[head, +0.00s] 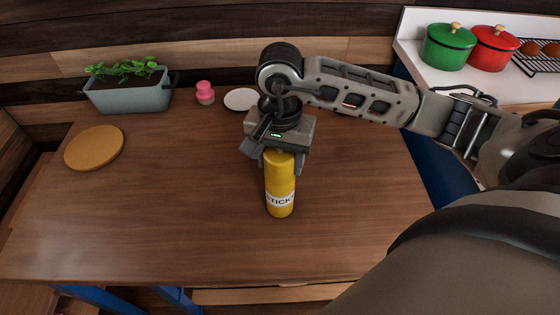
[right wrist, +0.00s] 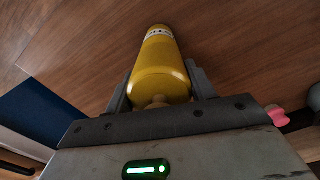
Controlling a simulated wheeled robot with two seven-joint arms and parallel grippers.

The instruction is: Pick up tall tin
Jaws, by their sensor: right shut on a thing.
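The tall tin (head: 280,187) is a yellow cylinder with a white label near its lower end. It is upright at the middle of the wooden table; I cannot tell whether its base touches the top. My right gripper (head: 278,155) comes down over it from above and is shut on its upper part. In the right wrist view the tin (right wrist: 160,70) lies between the two fingers (right wrist: 160,90), its knob close to the palm. The tin's top is hidden by the gripper in the head view. My left gripper is not in view.
On the table (head: 150,220) are a round tan board (head: 94,148), a grey planter (head: 130,97), a pink object (head: 205,93) and a white plate (head: 241,99). Green (head: 448,47) and red (head: 493,50) pots stand on a white counter at right. The table's front left is clear.

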